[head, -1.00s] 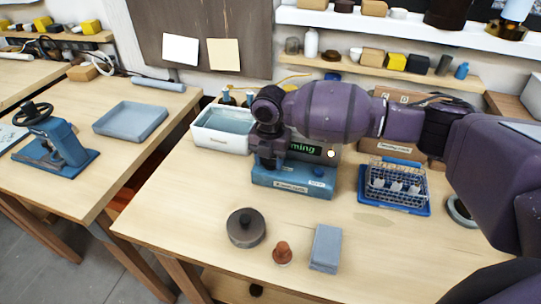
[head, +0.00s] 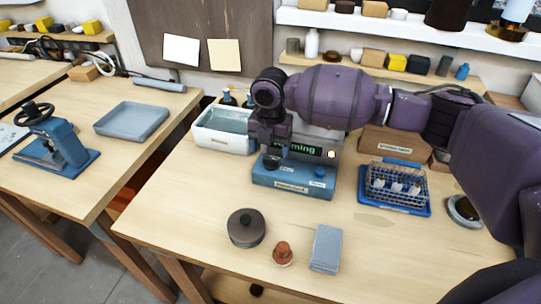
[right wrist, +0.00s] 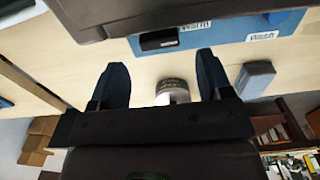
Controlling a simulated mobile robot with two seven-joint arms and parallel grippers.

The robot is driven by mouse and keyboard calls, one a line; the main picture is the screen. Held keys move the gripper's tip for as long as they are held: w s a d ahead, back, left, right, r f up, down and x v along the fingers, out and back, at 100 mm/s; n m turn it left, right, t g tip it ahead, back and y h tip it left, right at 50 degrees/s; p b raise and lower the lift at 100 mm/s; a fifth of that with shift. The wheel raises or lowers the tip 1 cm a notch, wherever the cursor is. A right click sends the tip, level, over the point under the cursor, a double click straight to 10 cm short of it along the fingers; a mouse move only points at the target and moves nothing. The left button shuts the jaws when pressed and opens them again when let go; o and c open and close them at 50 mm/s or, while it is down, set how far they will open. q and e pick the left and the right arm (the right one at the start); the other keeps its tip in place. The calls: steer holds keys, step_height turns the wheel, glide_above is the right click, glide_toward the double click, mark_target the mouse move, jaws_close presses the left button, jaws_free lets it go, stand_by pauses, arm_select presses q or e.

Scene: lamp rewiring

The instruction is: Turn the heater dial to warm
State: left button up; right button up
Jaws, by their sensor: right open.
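The heater (head: 293,185) is a blue unit on the table, with a dark dial (head: 271,163) on its left and a blue button (head: 319,172) on its right. Its display (head: 305,151) shows green letters ending in "ming", the start hidden by my right gripper (head: 270,147). In the right wrist view the black dial (right wrist: 160,40) lies beside a label reading "Warm" (right wrist: 196,24). My right gripper (right wrist: 162,68) is open and empty, just above the dial and apparently clear of it. My left gripper is out of view.
A white basin (head: 222,135) stands left of the heater, and a blue rack with a wire basket (head: 397,187) stands right. A dark round pot (head: 246,229), a brown knob-like piece (head: 283,254) and a grey block (head: 326,249) lie in front.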

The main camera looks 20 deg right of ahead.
mark_target(271, 160)
step_height(271, 160, up, 7)
steer(key=shift+f, duration=0.15)
steer(key=shift+s+f, duration=0.1)
stand_by(0.5)
